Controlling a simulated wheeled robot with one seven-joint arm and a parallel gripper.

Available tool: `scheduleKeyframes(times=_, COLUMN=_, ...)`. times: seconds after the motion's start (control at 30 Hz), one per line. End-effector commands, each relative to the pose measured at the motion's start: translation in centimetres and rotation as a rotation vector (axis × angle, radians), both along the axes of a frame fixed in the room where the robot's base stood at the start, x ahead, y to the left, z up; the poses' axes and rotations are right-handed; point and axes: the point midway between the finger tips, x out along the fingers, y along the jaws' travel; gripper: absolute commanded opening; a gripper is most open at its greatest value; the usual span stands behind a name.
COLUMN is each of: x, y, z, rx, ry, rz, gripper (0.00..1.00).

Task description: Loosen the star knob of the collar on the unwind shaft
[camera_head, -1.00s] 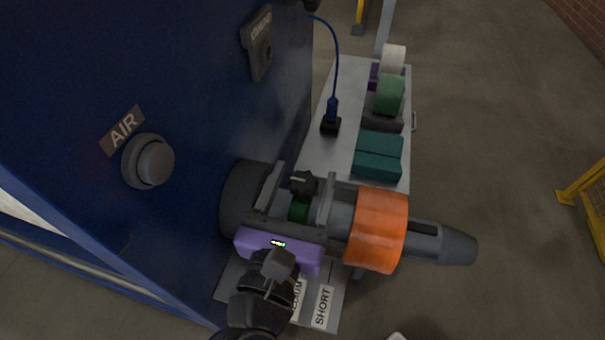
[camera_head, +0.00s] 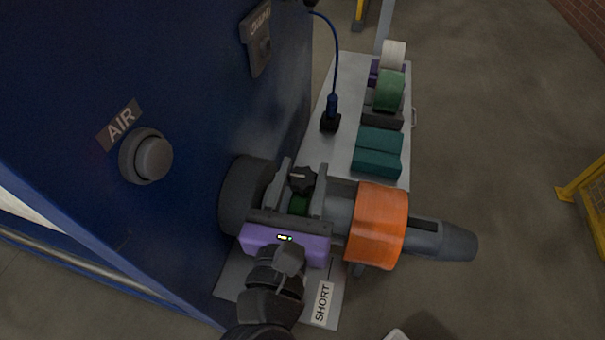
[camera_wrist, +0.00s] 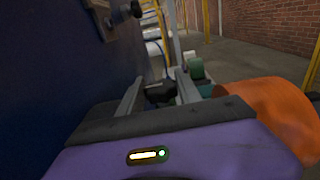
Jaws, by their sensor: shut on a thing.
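The black star knob (camera_head: 303,180) with a pale mark on top sits on the green collar (camera_head: 299,206) around the grey unwind shaft (camera_head: 340,210). My gripper (camera_head: 305,171), with a purple body and two grey fingers, reaches over the shaft with one finger on each side of the knob. It is shut on the knob. In the wrist view the dark knob (camera_wrist: 160,91) shows between the fingers, and its lower part is hidden by my gripper's body. Most of the collar is hidden behind my gripper.
An orange roll (camera_head: 377,228) sits on the shaft to the right. The blue machine wall (camera_head: 200,90), with an AIR button (camera_head: 153,158), stands close on the left. A pale table (camera_head: 318,150) below holds teal blocks (camera_head: 378,152), a green roll (camera_head: 389,90) and a black holder with a blue tool.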

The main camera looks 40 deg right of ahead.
Motion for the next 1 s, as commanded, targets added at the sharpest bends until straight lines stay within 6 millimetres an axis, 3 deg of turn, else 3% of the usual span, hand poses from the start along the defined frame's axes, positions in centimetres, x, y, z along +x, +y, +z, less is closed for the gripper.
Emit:
scheduleKeyframes(times=0.7, x=-0.18, y=-0.21, z=0.46, rx=0.001, ry=0.007, rz=0.546, gripper=0.00)
scheduleKeyframes(times=1.0, x=-0.06, y=-0.09, z=0.28, rx=0.002, ry=0.005, rz=0.696, gripper=0.00)
